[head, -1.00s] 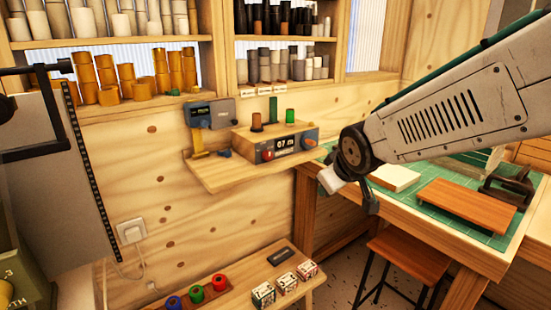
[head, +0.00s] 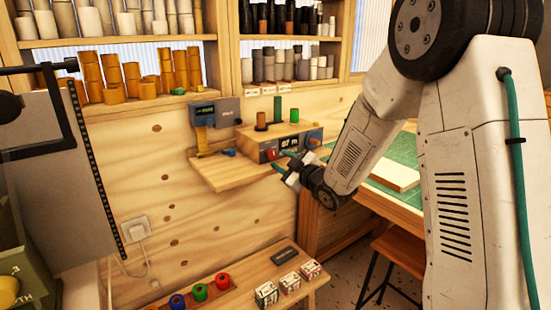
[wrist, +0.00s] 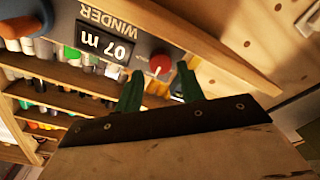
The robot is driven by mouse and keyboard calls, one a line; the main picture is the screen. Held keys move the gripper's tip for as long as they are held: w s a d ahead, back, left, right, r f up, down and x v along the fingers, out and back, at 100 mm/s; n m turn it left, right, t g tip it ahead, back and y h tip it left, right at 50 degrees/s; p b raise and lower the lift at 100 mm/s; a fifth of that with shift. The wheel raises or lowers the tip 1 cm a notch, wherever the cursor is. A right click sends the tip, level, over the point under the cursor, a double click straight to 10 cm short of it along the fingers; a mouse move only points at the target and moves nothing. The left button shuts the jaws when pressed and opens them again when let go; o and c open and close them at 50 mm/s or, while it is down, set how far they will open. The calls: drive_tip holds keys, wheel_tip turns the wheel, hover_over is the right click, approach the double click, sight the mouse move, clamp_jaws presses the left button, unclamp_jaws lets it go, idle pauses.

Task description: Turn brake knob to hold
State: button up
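The winder box (head: 292,146) sits on a wall shelf, with a display that reads 07 m in the wrist view (wrist: 104,42). A red knob (head: 271,155) is on the left of its front face, and an orange knob (head: 315,142) is on the right. The red knob, with a pale pointer mark, also shows in the wrist view (wrist: 160,63). Small lettering beside it is too blurred to read. My gripper (head: 282,161) is in front of the box. Its two green fingers (wrist: 160,80) are open, with the red knob between and just beyond their tips; contact cannot be confirmed.
The wooden wall shelf (head: 232,176) extends below and left of the box. A brown spool (head: 261,121) and a green spool (head: 294,115) stand on top of the box. A grey device (head: 214,113) is on the wall to the left. The workbench (head: 385,205) is at right.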

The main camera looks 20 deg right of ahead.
sight(274, 157)
drive_tip(key=shift+x, duration=1.95)
drive_tip(key=shift+s, duration=0.1)
drive_tip(key=c, duration=0.7)
drive_tip(key=shift+m, duration=0.4)
drive_tip(key=m, duration=0.4)
drive_tip(key=shift+a+m, duration=0.1)
drive_tip(key=shift+m, duration=0.3)
drive_tip(key=m, duration=0.6)
drive_tip(key=shift+m, duration=0.4)
